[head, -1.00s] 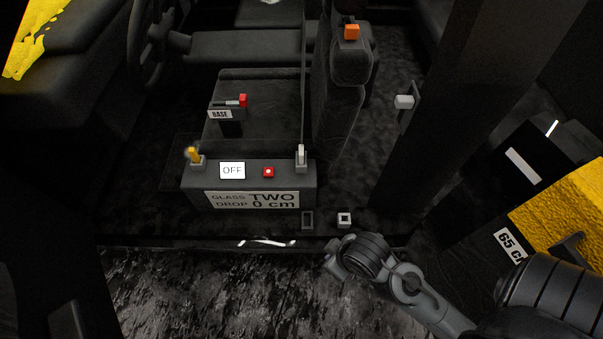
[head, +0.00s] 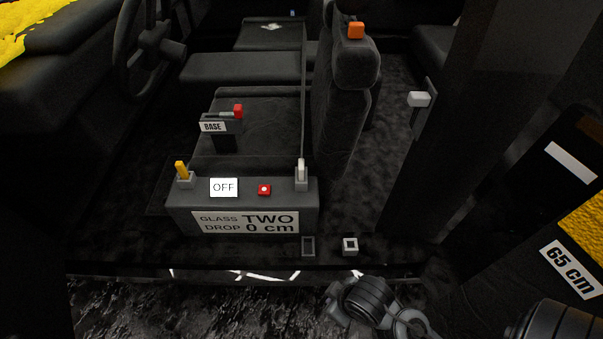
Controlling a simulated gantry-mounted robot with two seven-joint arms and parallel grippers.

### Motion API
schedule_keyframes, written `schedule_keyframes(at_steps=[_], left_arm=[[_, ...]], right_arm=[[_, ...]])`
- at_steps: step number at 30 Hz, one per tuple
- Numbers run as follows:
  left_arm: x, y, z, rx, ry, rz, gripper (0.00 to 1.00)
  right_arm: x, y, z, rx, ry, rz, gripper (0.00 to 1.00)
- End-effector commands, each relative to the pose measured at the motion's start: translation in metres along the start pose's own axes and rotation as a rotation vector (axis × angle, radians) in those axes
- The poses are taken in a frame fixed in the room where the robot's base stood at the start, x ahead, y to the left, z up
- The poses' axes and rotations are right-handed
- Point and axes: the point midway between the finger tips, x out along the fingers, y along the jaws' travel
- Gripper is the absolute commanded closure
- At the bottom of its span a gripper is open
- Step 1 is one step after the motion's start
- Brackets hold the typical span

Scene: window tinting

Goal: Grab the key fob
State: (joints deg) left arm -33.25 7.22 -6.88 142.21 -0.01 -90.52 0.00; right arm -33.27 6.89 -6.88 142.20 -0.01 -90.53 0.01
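I cannot pick out a key fob with certainty. On the far seat lies a small pale item (head: 271,26), and a tiny blue-white item (head: 292,13) is behind it; both are too small to identify. My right gripper (head: 336,296) is at the bottom centre, over the dark ground just outside the door sill, far from those items. Its fingers are too dark and partly turned away to show whether they are open. My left gripper is out of view.
A control box (head: 244,222) reading "GLASS TWO DROP 0 cm" stands inside the sill, with a yellow lever (head: 181,170), "OFF" sign (head: 224,187) and red button (head: 264,189). A seat (head: 340,100), steering wheel (head: 150,45) and dark pillar (head: 450,130) surround it.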

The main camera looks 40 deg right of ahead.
Motion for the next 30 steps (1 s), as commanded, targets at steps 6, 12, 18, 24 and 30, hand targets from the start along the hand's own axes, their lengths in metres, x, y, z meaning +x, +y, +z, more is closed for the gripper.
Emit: schedule_keyframes(at_steps=[6,12,18,24,30], left_arm=[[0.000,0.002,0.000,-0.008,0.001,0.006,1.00],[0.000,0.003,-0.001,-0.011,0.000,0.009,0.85],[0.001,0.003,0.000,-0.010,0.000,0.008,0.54],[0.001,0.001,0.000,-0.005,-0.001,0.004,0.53],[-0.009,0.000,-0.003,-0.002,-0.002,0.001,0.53]], right_arm=[[0.000,0.000,0.000,0.000,0.000,0.000,1.00],[0.001,0.000,0.000,0.000,-0.001,0.000,1.00],[0.001,0.000,0.000,0.000,-0.001,0.000,1.00],[0.001,0.000,0.000,0.000,-0.001,0.000,1.00],[-0.009,0.000,-0.003,0.000,-0.003,0.000,1.00]])
